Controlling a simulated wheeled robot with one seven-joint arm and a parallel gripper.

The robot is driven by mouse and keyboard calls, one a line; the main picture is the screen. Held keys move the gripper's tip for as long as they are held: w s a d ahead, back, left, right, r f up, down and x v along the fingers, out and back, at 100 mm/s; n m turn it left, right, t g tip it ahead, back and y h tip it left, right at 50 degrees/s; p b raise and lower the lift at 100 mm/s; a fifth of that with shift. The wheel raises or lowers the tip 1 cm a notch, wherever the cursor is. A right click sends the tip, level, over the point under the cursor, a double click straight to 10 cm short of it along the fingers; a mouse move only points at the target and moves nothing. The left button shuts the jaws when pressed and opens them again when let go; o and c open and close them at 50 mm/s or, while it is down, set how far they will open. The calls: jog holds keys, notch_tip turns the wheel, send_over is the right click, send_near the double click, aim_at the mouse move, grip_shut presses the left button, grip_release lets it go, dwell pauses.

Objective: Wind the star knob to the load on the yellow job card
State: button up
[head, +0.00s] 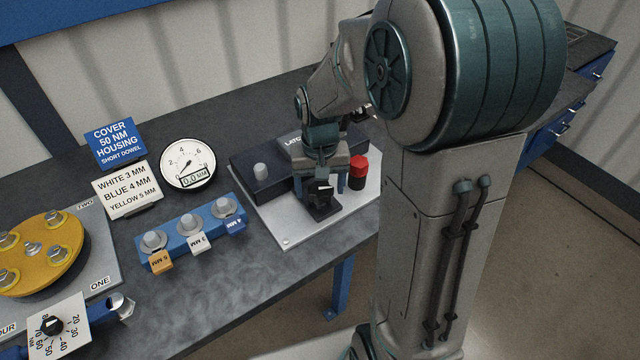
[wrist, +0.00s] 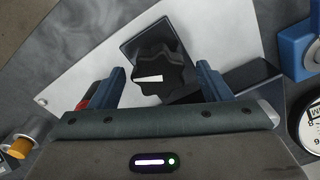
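The black star knob (head: 320,188) with a white pointer mark sits on a dark block on the pale plate (head: 290,240). In the wrist view the knob (wrist: 160,76) lies ahead of my gripper (wrist: 157,70), whose two blue fingers are apart, one on each side; I cannot tell whether either touches it. In the head view my gripper (head: 322,165) hangs over the knob, partly hidden by my arm. The round white gauge (head: 188,164) has a small display that seems to read 0.0. I see no yellow card; a blue card (head: 115,142) reads "COVER 50 NM HOUSING SHORT DOWEL".
A white card (head: 127,190) lists white 3, blue 4, yellow 5 mm. A blue rack (head: 178,245) with tagged couplers stands left of the plate. A red button (head: 358,166) is close right of my gripper. A yellow disc (head: 40,250) is at far left.

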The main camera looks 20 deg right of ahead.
aim_at(320, 189)
notch_tip(320, 189, up, 14)
dwell(0.6)
jog(key=shift+s+f, duration=0.1)
jog(key=s+f+t, duration=0.1)
jog(key=s+f, duration=0.1)
jog(key=s, duration=0.4)
jog(key=s+f+n+t, duration=0.1)
jog(key=s+f, duration=0.2)
jog(key=s, duration=0.4)
jog(key=shift+s+n+t, duration=0.3)
jog(key=shift+t, duration=0.1)
dwell(0.6)
